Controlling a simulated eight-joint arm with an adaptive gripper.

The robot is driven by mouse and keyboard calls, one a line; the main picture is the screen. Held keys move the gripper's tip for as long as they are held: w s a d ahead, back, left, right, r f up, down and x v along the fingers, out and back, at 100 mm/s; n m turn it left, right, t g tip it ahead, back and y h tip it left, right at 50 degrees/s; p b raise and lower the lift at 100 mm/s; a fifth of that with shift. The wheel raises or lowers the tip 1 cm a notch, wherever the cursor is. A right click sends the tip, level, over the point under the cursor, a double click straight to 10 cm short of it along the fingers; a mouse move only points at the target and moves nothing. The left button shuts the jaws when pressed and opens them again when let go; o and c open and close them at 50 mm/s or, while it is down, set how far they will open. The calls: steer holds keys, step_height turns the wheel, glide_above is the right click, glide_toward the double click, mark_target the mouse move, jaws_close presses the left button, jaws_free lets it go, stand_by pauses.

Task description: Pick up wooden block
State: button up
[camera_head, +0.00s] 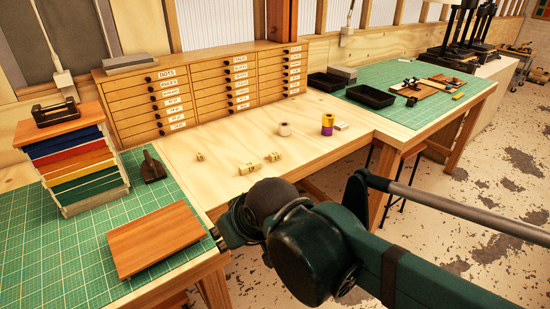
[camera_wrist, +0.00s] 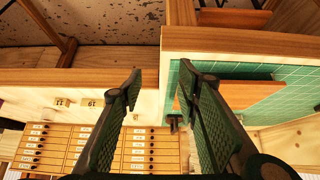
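Small pale wooden blocks lie on the bare wooden table: a larger one with dark marks (camera_head: 248,169), a smaller one (camera_head: 274,157) to its right, and a tiny one (camera_head: 200,156) to the left. Which one the task means is unclear. In the wrist view two marked blocks (camera_wrist: 62,102) (camera_wrist: 93,103) lie left of the fingers. My gripper (camera_wrist: 160,82) is open, with nothing between its fingers. In the head view it (camera_head: 219,236) is near the left table's front edge, right of a flat brown board (camera_head: 155,238) and apart from the blocks.
Two rolls (camera_head: 284,129) (camera_head: 327,124) stand on the table's right. A stack of coloured trays (camera_head: 80,170) and a dark tool (camera_head: 153,167) are on the left green mat. Black trays (camera_head: 371,96) sit back right.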

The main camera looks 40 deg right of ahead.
steer(key=w+d+r+m+g+h+p, duration=0.1)
steer(key=w+d+r+m+g+p, duration=0.1)
steer(key=w+d+r+m+p, duration=0.4)
steer(key=w+d+r+m+g+h+p, duration=0.1)
steer(key=w+d+r+m+h+p, duration=0.15)
steer(key=w+d+p, duration=0.5)
steer(key=m+g+h+p, duration=0.1)
steer(key=m+g+p, duration=0.3)
steer(key=m+p, duration=0.5)
glide_above(270, 156)
steer(key=b, duration=0.1)
step_height(270, 156, down, 6)
steer(key=m, duration=0.1)
steer(key=shift+a, duration=0.45)
steer(key=shift+f, duration=0.2)
steer(key=shift+x, duration=1.15)
